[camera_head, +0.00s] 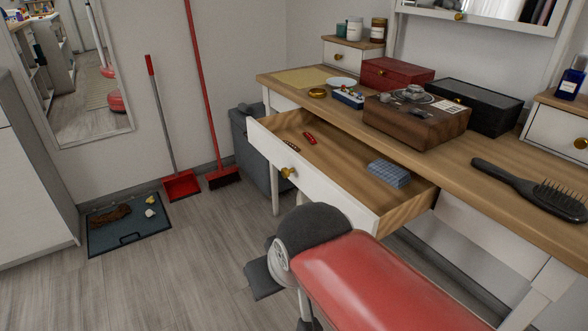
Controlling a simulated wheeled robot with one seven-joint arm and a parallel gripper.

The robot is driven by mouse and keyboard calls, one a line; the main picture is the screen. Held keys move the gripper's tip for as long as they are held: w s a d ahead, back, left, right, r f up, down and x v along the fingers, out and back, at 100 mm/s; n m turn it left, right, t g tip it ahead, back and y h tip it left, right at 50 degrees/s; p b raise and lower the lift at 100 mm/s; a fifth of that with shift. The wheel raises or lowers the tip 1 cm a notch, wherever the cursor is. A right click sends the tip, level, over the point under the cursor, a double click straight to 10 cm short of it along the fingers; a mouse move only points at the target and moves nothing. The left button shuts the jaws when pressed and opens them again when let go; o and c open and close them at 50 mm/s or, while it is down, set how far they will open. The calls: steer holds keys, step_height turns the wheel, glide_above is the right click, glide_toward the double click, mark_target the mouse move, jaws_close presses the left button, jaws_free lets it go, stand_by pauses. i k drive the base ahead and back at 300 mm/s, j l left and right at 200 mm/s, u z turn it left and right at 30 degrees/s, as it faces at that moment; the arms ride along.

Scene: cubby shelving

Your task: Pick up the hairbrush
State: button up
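The hairbrush (540,192) lies on the wooden top of the white vanity table at the right edge of the view. It is black, with its bristles facing up. Its handle points left and toward the back, and the bristled head is nearest the right edge. Nothing covers it, and no gripper touches it. A red and grey part, seemingly my own arm, fills the bottom centre, in front of the open drawer and apart from the hairbrush. I cannot make out any gripper fingers.
An open drawer (340,168) holds a blue block (389,173) and small red items. A wooden box (416,121), a black case (477,106) and a red box (397,73) stand on the table. A dustpan (181,185), broom and dark mat (105,238) are left. Mid-left floor is clear.

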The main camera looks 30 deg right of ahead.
mark_target(548, 197)
steer(key=l+z, duration=0.1)
steer(key=z, duration=2.25)
steer(key=l, duration=0.1)
